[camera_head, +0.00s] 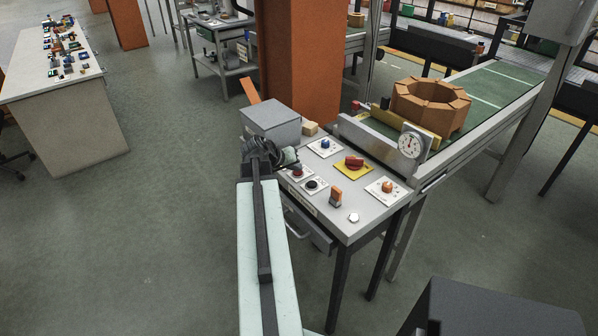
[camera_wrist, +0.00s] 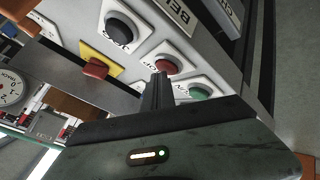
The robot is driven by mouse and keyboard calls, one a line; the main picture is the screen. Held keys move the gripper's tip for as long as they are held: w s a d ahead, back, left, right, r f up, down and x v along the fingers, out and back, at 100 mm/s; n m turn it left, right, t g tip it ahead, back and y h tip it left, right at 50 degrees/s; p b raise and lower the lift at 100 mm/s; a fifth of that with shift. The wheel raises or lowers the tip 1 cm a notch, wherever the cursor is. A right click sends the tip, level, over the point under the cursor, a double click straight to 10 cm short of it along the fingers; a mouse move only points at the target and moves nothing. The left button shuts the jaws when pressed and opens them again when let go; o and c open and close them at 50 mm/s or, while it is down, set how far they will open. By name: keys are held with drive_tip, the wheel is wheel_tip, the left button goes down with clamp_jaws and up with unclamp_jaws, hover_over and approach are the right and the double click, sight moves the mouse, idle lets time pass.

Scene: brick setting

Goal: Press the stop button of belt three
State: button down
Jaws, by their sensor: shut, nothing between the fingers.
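A grey control table (camera_head: 330,222) stands in the middle of the head view. On it is a red button (camera_head: 297,173) on a white plate. In the wrist view the red button (camera_wrist: 167,65) sits between a black button (camera_wrist: 119,28) and a green button (camera_wrist: 200,92); the lettering by the red one is partly hidden. A label (camera_wrist: 178,14) starting "BEL" is beside this row. My gripper (camera_head: 291,162) is shut and empty, over the row at the table's left edge. In the wrist view its fingertips (camera_wrist: 160,78) overlap the red button's plate; I cannot tell if they touch.
A red switch (camera_head: 354,163) on a yellow plate, a blue button (camera_head: 325,144), an orange button (camera_head: 387,187) and an orange block (camera_head: 335,197) are close by. A grey box (camera_head: 270,122) stands behind. A dial gauge (camera_head: 411,144) borders the green belt (camera_head: 490,84).

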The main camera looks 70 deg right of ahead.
sight(295, 173)
idle(0.4)
drive_tip(key=shift+r+p, duration=0.85)
drive_tip(key=shift+p, duration=0.05)
wheel_tip(295, 173, up, 5)
drive_tip(key=p, duration=0.5)
idle(0.4)
